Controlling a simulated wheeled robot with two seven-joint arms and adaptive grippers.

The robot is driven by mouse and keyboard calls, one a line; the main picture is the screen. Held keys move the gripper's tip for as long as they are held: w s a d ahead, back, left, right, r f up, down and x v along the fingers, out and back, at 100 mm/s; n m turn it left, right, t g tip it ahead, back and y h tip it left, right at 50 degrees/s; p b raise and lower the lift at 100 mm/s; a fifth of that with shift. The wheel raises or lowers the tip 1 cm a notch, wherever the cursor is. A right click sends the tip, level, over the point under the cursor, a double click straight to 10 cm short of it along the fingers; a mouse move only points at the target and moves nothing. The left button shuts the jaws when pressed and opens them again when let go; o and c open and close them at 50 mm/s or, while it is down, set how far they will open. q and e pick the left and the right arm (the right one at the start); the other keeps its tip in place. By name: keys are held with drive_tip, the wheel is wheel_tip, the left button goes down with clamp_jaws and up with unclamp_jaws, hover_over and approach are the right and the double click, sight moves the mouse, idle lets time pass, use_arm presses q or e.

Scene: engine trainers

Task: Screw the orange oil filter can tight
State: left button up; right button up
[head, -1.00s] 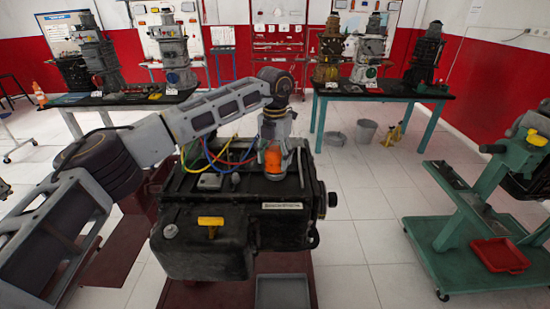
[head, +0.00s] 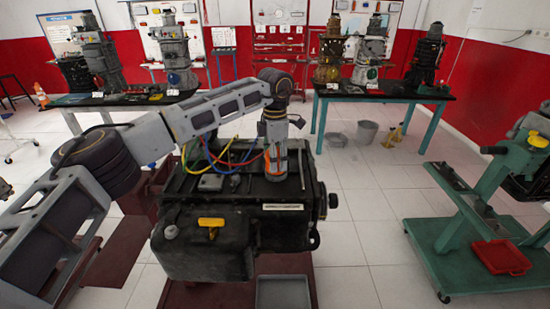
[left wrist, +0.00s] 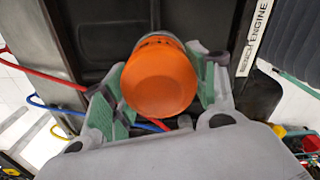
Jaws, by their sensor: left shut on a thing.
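The orange oil filter can (left wrist: 160,80) shows end-on in the left wrist view, between the green-padded fingers of my left gripper (head: 277,168). The gripper points down over the top of the black engine (head: 210,255) and is shut on the can. In the head view the can is almost wholly hidden behind the gripper's fingers. The can's far end and its seat on the engine are hidden, so its thread cannot be seen. My right gripper is not in view.
Red, blue and yellow cables (head: 225,155) loop over the engine top, left of the gripper. A grey tray (head: 284,291) lies in front of the engine. A green trolley (head: 455,235) stands at the right. Tiled floor lies clear between them.

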use_arm(q)
drive_tip(key=m, duration=0.5)
drive_tip(key=shift+w+r, duration=0.1)
drive_tip(key=shift+w, duration=0.05)
drive_tip(key=shift+m+p, duration=0.35)
drive_tip(key=shift+m, duration=2.05)
drive_tip(key=o, duration=1)
drive_tip(key=shift+o, duration=0.2)
drive_tip(key=shift+r, duration=0.1)
wheel_tip(320, 180, up, 12)
drive_tip(key=shift+f, duration=0.15)
